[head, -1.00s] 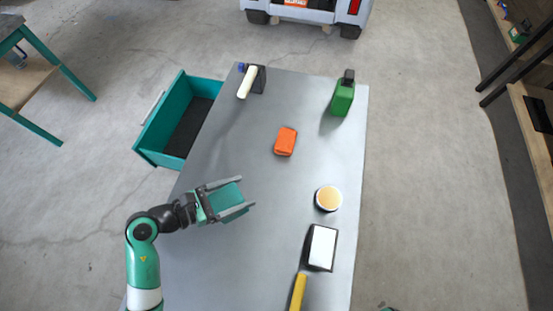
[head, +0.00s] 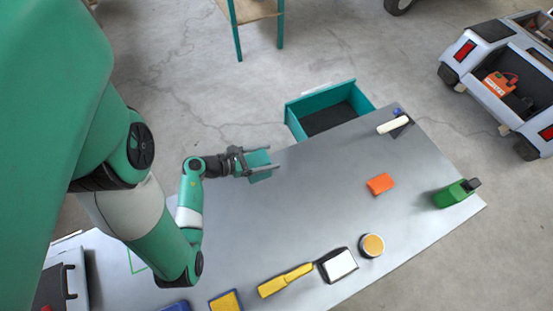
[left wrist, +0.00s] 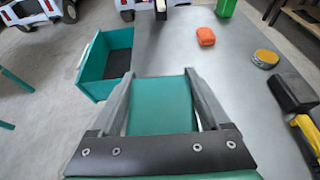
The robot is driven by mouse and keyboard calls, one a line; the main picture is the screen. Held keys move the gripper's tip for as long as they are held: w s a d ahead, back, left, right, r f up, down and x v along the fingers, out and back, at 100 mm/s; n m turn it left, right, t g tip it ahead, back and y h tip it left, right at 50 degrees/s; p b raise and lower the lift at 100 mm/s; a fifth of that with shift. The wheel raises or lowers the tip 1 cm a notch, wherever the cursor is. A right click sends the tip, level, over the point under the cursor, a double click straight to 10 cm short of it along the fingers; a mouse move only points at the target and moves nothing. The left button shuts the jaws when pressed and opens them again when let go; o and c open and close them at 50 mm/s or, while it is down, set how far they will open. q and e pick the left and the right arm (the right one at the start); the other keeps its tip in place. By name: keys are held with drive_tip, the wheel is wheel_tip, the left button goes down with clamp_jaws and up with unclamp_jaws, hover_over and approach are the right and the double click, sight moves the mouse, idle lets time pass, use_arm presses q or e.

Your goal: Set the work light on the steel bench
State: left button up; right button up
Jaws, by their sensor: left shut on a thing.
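My left gripper (head: 262,164) is shut on a teal block (head: 259,160), over the edge of the steel bench (head: 310,205) near the open drawer. In the left wrist view the block (left wrist: 160,106) fills the space between the fingers. I cannot tell whether it touches the bench top. A black box with a white face (head: 341,263), which looks like a work light, stands on the bench beside a yellow-handled tool. It also shows at the right of the left wrist view (left wrist: 293,91). I cannot tell for sure which thing is the work light. My right gripper is not in view.
An open teal drawer (head: 290,112) juts out beside the bench. On the bench are an orange block (head: 381,184), a round tin (head: 372,245), a green bottle (head: 452,194), a white roll (head: 392,125) and a yellow-handled tool (head: 285,281). The bench middle is clear. A cart (head: 500,85) stands beyond.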

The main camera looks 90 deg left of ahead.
use_arm(q)
drive_tip(key=shift+s+a+r+y, duration=0.1)
drive_tip(key=shift+s+r+y, duration=0.05)
drive_tip(key=shift+s+y, duration=0.2)
drive_tip(key=shift+w+f, duration=0.3)
drive_tip(key=shift+w, duration=0.2)
drive_tip(key=w+f+b, duration=0.6)
drive_tip(key=w+f, duration=0.7)
drive_tip(key=shift+d, duration=0.25)
drive_tip(key=o, duration=1.5)
drive_tip(key=shift+r, duration=0.1)
drive_tip(key=v, duration=1.2)
drive_tip(key=shift+r, duration=0.3)
